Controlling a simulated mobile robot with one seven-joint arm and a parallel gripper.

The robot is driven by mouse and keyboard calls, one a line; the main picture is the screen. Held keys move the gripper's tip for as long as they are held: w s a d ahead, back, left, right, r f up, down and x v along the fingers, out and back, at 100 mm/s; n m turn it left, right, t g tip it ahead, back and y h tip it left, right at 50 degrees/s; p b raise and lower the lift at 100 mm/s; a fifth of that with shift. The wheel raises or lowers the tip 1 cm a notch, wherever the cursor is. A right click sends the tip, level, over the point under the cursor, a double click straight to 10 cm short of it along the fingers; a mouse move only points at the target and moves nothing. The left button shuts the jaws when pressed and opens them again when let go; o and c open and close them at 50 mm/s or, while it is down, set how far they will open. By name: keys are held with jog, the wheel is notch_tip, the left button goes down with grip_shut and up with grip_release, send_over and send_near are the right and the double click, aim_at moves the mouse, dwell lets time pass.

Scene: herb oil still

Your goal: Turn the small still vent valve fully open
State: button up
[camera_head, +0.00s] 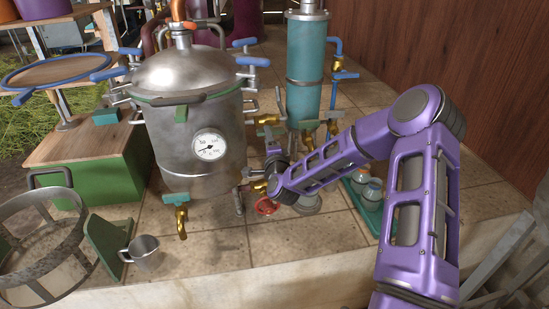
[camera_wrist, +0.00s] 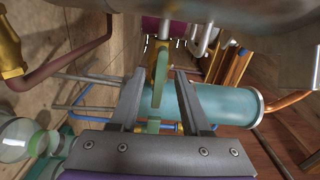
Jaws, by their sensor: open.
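A brass valve with a green lever handle (camera_wrist: 157,85) shows in the wrist view, with the lever between the two fingers of my gripper (camera_wrist: 160,76). The fingers are apart on either side of the lever, and I cannot tell whether either touches it. In the head view, a brass valve (camera_head: 268,119) sits at the right side of the steel still (camera_head: 190,85). My gripper (camera_head: 274,145) is just below it, partly hidden by my wrist. Which valve is the small still vent valve is not marked.
The teal condenser (camera_head: 305,70) stands close behind my gripper. Below are a red handwheel (camera_head: 266,206) and a brass tap (camera_head: 181,221) with a teal handle. A teal tray (camera_head: 367,213) with glass jars is at right. A metal mug (camera_head: 145,253) stands on the tiles.

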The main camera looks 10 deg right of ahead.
jog(key=s, duration=1.5)
jog(key=shift+s, duration=0.2)
